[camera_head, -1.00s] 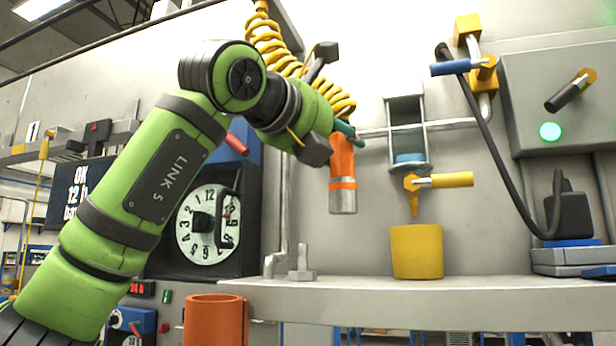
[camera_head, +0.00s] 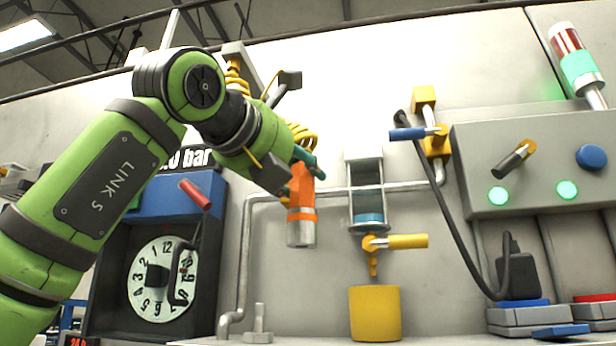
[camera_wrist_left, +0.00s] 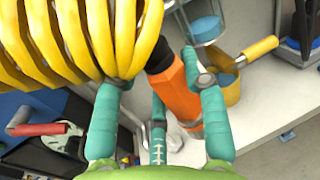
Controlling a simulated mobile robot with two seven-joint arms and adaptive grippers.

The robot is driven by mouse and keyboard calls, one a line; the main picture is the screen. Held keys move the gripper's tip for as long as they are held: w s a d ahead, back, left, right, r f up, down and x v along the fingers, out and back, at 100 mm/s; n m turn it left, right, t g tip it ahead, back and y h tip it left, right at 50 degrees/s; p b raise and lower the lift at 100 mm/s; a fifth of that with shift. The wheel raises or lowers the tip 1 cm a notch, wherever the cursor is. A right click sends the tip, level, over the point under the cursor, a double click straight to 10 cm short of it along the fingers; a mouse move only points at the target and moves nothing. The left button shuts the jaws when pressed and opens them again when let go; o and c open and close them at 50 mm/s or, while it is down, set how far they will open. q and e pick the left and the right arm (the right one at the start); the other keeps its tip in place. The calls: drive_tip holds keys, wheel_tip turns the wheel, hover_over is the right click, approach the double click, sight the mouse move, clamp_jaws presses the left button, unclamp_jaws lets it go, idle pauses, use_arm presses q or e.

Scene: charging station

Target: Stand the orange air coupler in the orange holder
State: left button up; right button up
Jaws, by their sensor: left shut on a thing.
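The orange air coupler (camera_head: 301,190), with a silver lower end, hangs almost upright in the air in the head view, in front of the grey wall. My left gripper (camera_head: 303,165) is shut on its upper part. In the left wrist view the coupler (camera_wrist_left: 178,92) lies between the teal fingers of the left gripper (camera_wrist_left: 163,82), with the yellow coiled hose (camera_wrist_left: 85,40) at its dark upper end. The orange holder does not show in the views of now. My right gripper is not in view.
A yellow cup (camera_head: 375,314) stands on the shelf below a yellow-handled valve (camera_head: 400,241), right of the coupler. A round gauge (camera_head: 160,277) is at left. A black cable (camera_head: 462,210) hangs at right. A grey bolt (camera_head: 258,325) stands up from the shelf.

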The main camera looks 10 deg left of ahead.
use_arm(q)
drive_tip(key=s+a, duration=0.2)
drive_tip(key=a, duration=0.5)
drive_tip(key=s+a, duration=0.3)
drive_tip(key=a, duration=0.4)
idle(1.3)
wheel_tip(320, 180, down, 18)
drive_tip(key=a+b, duration=0.1)
drive_tip(key=b, duration=1.5)
drive_tip(key=shift+f, duration=0.25)
idle(0.9)
drive_tip(key=o, duration=1.4)
drive_tip(key=shift+c, duration=0.2)
